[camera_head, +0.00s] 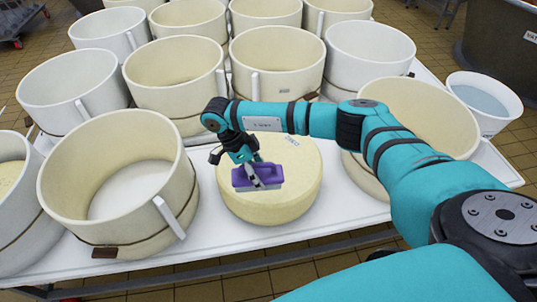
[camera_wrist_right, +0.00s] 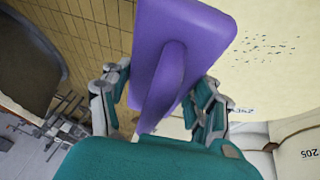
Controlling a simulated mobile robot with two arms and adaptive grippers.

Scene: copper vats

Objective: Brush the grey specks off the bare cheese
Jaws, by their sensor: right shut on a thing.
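The bare cheese (camera_head: 290,205) is a pale yellow wheel on the white table, with no mould around it. In the right wrist view its top (camera_wrist_right: 275,55) carries a patch of small grey specks (camera_wrist_right: 265,47). A purple brush (camera_head: 256,177) with a pale underside is over the front left part of the cheese. My right gripper (camera_head: 262,172) is shut on the brush's handle, which also shows in the right wrist view (camera_wrist_right: 165,85). I cannot tell whether the brush touches the cheese. My left gripper is out of view.
Several cream and white moulds stand behind the cheese, with an empty one (camera_head: 112,195) close on its left and another (camera_head: 420,110) on its right. A bucket of liquid (camera_head: 483,100) is at the far right. The white table's (camera_head: 225,245) front edge is clear.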

